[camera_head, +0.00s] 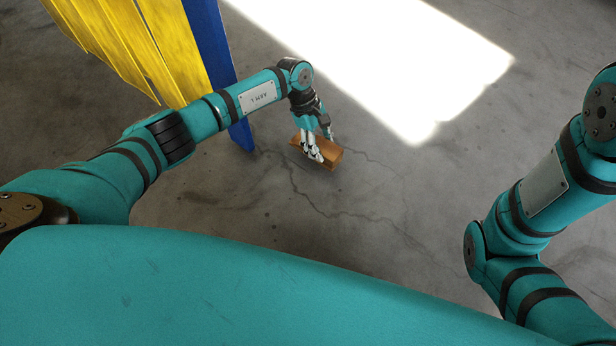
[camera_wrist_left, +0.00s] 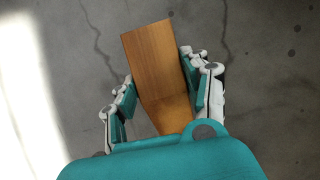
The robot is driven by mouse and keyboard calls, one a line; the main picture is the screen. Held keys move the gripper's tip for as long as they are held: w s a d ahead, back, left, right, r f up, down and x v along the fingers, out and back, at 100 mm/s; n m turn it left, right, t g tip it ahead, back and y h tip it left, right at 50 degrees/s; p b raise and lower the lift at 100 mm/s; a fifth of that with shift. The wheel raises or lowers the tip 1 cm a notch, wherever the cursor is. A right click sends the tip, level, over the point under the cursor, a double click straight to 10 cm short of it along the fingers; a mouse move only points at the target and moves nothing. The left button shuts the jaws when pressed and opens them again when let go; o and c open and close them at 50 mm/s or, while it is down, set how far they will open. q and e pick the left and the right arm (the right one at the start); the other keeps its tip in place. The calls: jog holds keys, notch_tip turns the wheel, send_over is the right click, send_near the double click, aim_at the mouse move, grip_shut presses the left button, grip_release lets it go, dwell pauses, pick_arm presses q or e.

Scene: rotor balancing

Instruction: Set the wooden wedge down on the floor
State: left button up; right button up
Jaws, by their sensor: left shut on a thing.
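The wooden wedge (camera_head: 328,152) is an orange-brown block, near the middle of the head view. My left gripper (camera_head: 317,145) points down at it, with white and dark fingers on either side. In the left wrist view the wedge (camera_wrist_left: 158,68) lies between the two finger pads of the left gripper (camera_wrist_left: 158,93), which is shut on it. The concrete floor (camera_head: 370,250) is below the wedge. I cannot tell whether the wedge touches the floor. The right arm shows at the right edge of the head view, but its gripper is out of view.
A yellow slatted panel (camera_head: 130,45) with a blue post (camera_head: 213,60) stands at the upper left, close to my left arm. A bright patch of light (camera_head: 400,70) lies on the floor. The cracked floor around the wedge is clear.

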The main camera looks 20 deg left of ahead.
pick_arm(q)
jog(key=s, duration=0.2)
jog(key=s+b, duration=0.1)
jog(key=s, duration=0.2)
jog(key=s+f+b, duration=0.1)
jog(key=s, duration=0.2)
jog(key=shift+s+a, duration=0.25)
jog(key=shift+a, duration=0.15)
notch_tip(320, 180, down, 4)
jog(key=b, duration=0.4)
jog(key=shift+r, duration=0.35)
jog(key=o, duration=1.3)
jog(key=shift+c, duration=0.2)
jog(key=p+v, duration=0.8)
jog(key=v, duration=0.4)
jog(key=shift+p, duration=0.4)
